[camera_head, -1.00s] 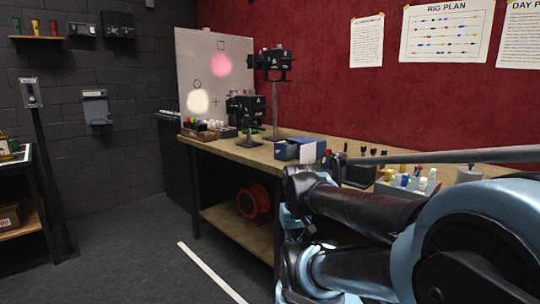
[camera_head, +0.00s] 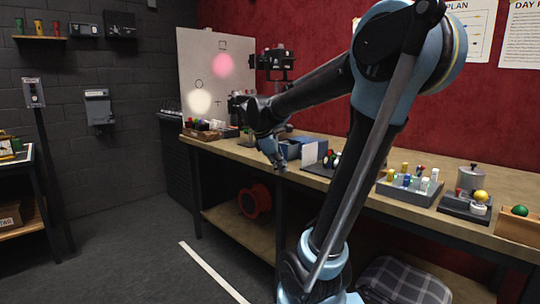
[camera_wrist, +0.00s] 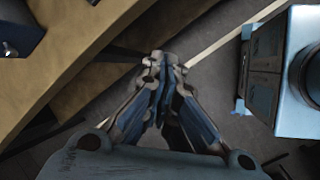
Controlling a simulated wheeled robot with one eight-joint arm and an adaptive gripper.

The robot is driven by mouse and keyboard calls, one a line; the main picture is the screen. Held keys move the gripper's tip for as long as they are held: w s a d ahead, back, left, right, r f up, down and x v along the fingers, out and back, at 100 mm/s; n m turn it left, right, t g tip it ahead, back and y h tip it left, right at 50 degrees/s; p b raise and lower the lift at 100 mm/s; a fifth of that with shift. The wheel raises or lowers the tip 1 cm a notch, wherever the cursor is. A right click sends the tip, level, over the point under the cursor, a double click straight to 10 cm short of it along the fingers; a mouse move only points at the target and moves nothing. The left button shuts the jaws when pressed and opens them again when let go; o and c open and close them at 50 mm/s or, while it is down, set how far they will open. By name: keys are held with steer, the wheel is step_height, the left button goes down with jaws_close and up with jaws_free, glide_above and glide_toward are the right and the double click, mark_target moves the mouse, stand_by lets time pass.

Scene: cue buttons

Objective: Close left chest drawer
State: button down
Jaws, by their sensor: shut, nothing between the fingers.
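My gripper (camera_head: 277,162) hangs at the front edge of the workbench in the head view, pointing down, in front of a blue box (camera_head: 290,149). In the wrist view its fingers (camera_wrist: 163,62) are together and empty, over the floor beside the bench edge. I cannot make out a chest drawer for certain. The blue box stands on the bench, partly behind my gripper, with a pale card at its right. A dark blue box (camera_wrist: 20,27) also shows at the upper left of the wrist view, apart from the fingers.
The wooden workbench (camera_head: 225,153) runs along the red wall. It carries a grey tray of bottles (camera_head: 410,184), a button unit (camera_head: 466,204) and a wooden box (camera_head: 518,226). A red reel (camera_head: 255,201) sits on the lower shelf. The floor left of the bench is clear.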

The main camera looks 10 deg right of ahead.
steer(key=w+a+r+n+t+h, duration=0.1)
steer(key=w+a+r+n, duration=0.3)
steer(key=w, duration=0.4)
steer(key=w+a+r+n+t+h, duration=0.1)
steer(key=w+a+r+n+h, duration=0.1)
steer(key=w+a+n, duration=0.45)
steer(key=shift+m, duration=0.65)
steer(key=shift+w+d+f, duration=1.1)
steer(key=shift+w+d, duration=0.15)
steer(key=shift+d, duration=0.5)
steer(key=shift+w+d+f, duration=1.05)
steer(key=shift+w+d, duration=0.2)
steer(key=shift+d, duration=0.45)
steer(key=shift+w+d+f, duration=1.1)
steer(key=shift+w+d, duration=0.15)
steer(key=shift+d, duration=0.5)
steer(key=shift+w, duration=0.15)
